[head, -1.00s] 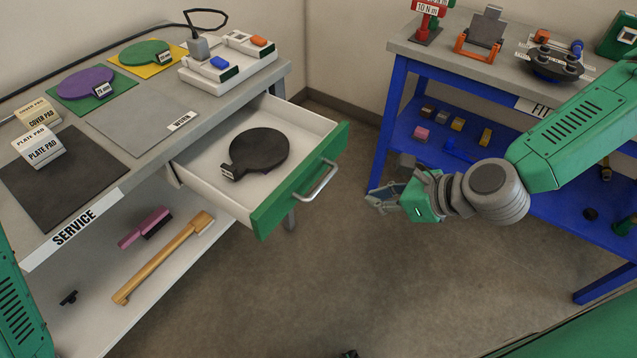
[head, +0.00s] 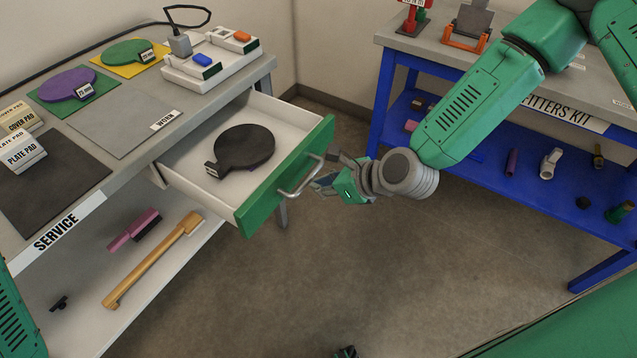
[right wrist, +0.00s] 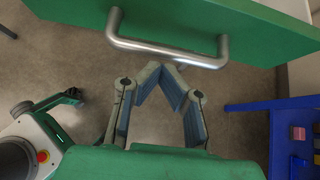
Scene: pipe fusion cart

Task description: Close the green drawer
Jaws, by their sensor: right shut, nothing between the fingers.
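The green drawer (head: 290,178) stands open under the grey service bench, its white tray pulled out. A round black paddle (head: 244,147) lies inside it. The metal handle (head: 304,178) is on its green front. My right gripper (head: 324,178) is shut and empty, just in front of the drawer front beside the handle. In the right wrist view the green front (right wrist: 185,25) spans the top, and the handle (right wrist: 165,50) passes close to my shut fingertips (right wrist: 160,70); I cannot tell whether they touch.
The bench top holds purple (head: 68,84) and green (head: 128,52) discs, pads and a white device (head: 212,66). A pink brush (head: 134,230) and a wooden-coloured tool (head: 150,262) lie on the lower shelf. A blue workbench (head: 385,100) stands right.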

